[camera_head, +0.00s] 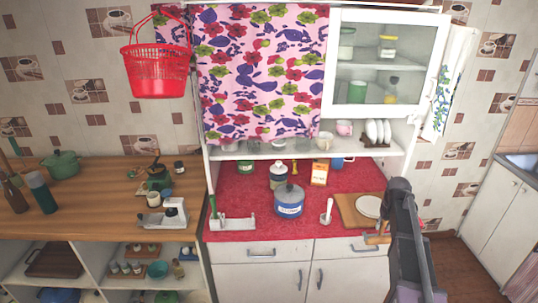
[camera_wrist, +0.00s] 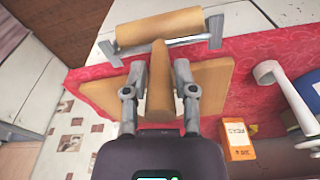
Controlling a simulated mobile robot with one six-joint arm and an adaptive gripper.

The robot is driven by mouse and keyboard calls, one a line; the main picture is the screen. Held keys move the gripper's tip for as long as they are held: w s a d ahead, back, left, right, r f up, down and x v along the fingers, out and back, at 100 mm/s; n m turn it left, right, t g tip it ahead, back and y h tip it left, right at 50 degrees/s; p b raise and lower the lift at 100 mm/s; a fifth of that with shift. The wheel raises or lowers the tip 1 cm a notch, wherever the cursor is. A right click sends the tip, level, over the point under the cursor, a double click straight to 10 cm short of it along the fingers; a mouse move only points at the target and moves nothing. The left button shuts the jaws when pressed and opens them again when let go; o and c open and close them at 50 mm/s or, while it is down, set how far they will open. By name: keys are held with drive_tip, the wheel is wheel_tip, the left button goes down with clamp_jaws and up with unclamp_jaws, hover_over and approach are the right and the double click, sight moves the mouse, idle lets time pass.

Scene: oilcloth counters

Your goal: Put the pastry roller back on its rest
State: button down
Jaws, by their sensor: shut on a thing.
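The pastry roller (camera_wrist: 160,32) has a pale wooden cylinder in a grey frame and a wooden handle. My gripper (camera_wrist: 160,62) is shut on the handle, one finger on each side. In the wrist view the cylinder lies beyond the fingertips, over the counter's front edge. In the head view the roller (camera_head: 378,239) shows small beside my arm, at the front of the cutting board. I cannot tell whether it touches anything. A low white stand (camera_head: 236,224) with raised ends sits at the counter's left front; it may be the rest, but I cannot tell.
A white upright tool (camera_head: 327,211), a blue-grey pot (camera_head: 289,204) and an orange box (camera_head: 319,173) stand left of the board. Red cloth is bare between them.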

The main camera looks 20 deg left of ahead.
drive_tip(key=shift+r+p, duration=1.75)
drive_tip(key=shift+r, duration=0.35)
drive_tip(key=shift+d, duration=0.15)
